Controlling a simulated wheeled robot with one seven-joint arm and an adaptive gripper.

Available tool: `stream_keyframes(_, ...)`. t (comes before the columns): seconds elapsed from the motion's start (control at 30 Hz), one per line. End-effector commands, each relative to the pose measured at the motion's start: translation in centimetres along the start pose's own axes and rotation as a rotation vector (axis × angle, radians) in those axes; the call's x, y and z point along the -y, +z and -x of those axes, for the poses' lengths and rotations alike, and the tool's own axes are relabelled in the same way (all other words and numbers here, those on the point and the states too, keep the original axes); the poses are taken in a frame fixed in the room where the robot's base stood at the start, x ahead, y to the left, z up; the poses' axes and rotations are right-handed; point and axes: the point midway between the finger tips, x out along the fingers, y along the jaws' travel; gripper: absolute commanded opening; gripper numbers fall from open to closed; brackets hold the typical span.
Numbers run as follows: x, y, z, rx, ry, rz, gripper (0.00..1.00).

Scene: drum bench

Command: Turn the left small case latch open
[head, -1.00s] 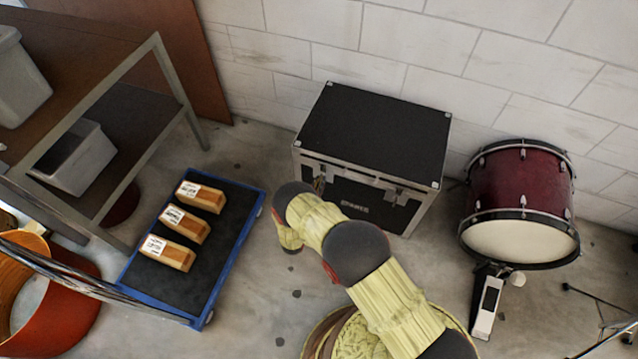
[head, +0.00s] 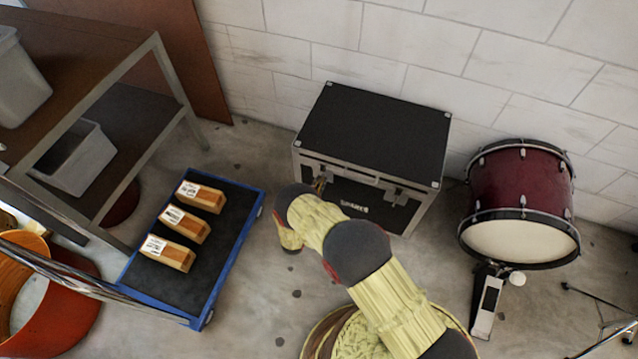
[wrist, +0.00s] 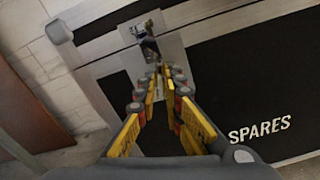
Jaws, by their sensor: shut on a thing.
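The black case (head: 372,130) with silver edges stands on the floor against the wall, lid closed. Its front also fills the wrist view (wrist: 240,80), with the word SPARES on it. The left small latch (wrist: 146,42) is on a metal plate near the top of the case front. My gripper (wrist: 157,70) reaches up to it, with the yellow fingers closed together on the latch's lower part. The fingertips hide much of the latch, so its exact angle cannot be told. In the head view my arm covers most of the gripper. The right latch (head: 397,196) shows on the case front.
A blue-edged dolly (head: 232,250) with several boxes stands left of my arm. A maroon bass drum (head: 520,195) with a pedal (head: 487,305) stands at the right. A shelf table (head: 110,110) stands at the left. Bare floor (head: 265,290) lies between dolly and arm.

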Motion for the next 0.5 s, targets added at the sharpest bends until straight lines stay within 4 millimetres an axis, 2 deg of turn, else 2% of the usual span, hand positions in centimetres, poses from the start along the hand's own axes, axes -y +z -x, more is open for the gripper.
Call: stream_keyframes(0.5,0.28,-0.09,0.03,0.0,0.0,-0.49,0.0)
